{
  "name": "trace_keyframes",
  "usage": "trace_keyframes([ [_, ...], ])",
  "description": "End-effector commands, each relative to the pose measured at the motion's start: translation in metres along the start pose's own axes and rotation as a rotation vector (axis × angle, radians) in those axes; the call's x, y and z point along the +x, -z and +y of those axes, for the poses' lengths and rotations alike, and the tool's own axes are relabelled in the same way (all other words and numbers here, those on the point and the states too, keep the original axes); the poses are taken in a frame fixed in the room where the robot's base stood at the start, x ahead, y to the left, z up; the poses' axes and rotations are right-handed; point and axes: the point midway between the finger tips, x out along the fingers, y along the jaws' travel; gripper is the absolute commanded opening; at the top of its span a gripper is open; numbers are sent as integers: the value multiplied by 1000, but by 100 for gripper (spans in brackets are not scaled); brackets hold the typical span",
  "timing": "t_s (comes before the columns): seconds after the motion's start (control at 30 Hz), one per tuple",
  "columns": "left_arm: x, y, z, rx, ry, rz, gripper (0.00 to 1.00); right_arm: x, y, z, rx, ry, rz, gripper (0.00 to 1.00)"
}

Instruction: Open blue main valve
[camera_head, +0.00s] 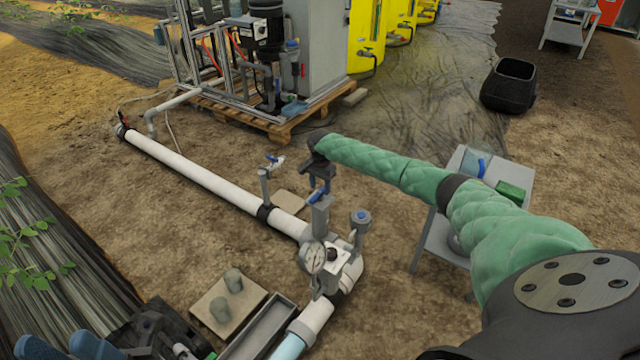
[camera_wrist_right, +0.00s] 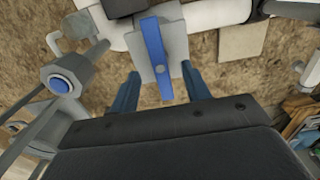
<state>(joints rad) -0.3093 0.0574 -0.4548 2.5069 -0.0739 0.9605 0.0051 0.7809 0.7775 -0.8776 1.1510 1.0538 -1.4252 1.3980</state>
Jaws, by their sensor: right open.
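The blue valve handle (camera_head: 317,197) sits on top of a grey valve body (camera_head: 321,215) on the white pipe. In the right wrist view the blue handle (camera_wrist_right: 158,55) lies lengthwise, pointing toward my gripper. My right gripper (camera_head: 319,186) is over this valve. In the wrist view the two blue-grey fingers of my right gripper (camera_wrist_right: 160,92) are apart, one on each side of the handle's near end. I cannot tell whether they touch it.
A smaller blue-handled valve (camera_head: 274,161) rises from the pipe farther back. A grey stand (camera_head: 436,240) is at the right.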

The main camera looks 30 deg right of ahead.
Motion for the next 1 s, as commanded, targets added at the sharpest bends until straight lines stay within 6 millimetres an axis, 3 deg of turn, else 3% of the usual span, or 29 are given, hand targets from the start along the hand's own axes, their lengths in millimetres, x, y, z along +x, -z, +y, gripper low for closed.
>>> trace_keyframes([
  [0.43, 2, -2, 0, -1, 0, 4, 36, 4, 0, 0, -1, -1, 0, 47],
  [1.0, 6, -1, 1, -4, -8, -1, 36, 40, 0, 0, 0, -1, 0, 47],
])
